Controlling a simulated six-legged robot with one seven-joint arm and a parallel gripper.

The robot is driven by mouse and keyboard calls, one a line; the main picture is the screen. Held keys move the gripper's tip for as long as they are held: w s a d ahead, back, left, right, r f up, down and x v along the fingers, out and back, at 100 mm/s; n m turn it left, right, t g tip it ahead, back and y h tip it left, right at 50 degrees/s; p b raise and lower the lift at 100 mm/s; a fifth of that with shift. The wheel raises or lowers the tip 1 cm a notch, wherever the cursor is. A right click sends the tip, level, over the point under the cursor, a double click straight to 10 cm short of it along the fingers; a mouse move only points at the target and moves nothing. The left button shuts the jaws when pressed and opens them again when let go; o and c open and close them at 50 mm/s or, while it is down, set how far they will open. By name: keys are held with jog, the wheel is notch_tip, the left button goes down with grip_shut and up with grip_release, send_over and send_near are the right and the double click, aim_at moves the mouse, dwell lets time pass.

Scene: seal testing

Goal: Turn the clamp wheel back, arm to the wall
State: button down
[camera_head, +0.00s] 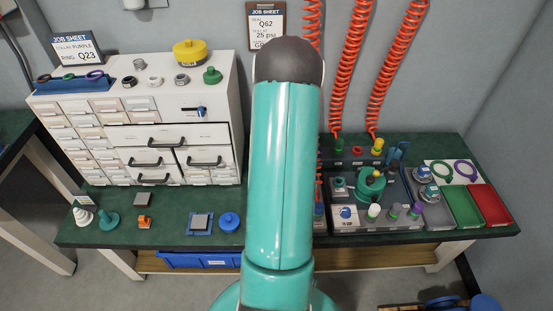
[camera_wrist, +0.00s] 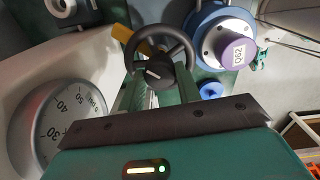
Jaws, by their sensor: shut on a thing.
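The black clamp wheel (camera_wrist: 158,72) shows in the wrist view as a ring with a hub. My gripper (camera_wrist: 159,84) is shut on it, with one green finger at either side of the hub. Just right of the wheel is a round fixture with a white flange (camera_wrist: 209,43) and a purple cap (camera_wrist: 233,54) marked Q62. In the head view my green arm covers the middle of the picture and hides my gripper and the wheel. The grey wall (camera_head: 445,70) stands behind the bench.
A pressure gauge (camera_wrist: 72,122) is close at left in the wrist view. In the head view, red coiled hoses (camera_head: 352,60) hang behind the bench. A drawer cabinet (camera_head: 215,165) stands at left. Green (camera_head: 463,207) and red (camera_head: 490,204) trays lie at right.

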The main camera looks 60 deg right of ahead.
jog(key=n, duration=0.6)
jog(key=shift+n, duration=0.4)
dwell(0.3)
jog(key=c, duration=1)
grip_release()
notch_tip(320, 180, up, 14)
jog(key=shift+f, duration=0.1)
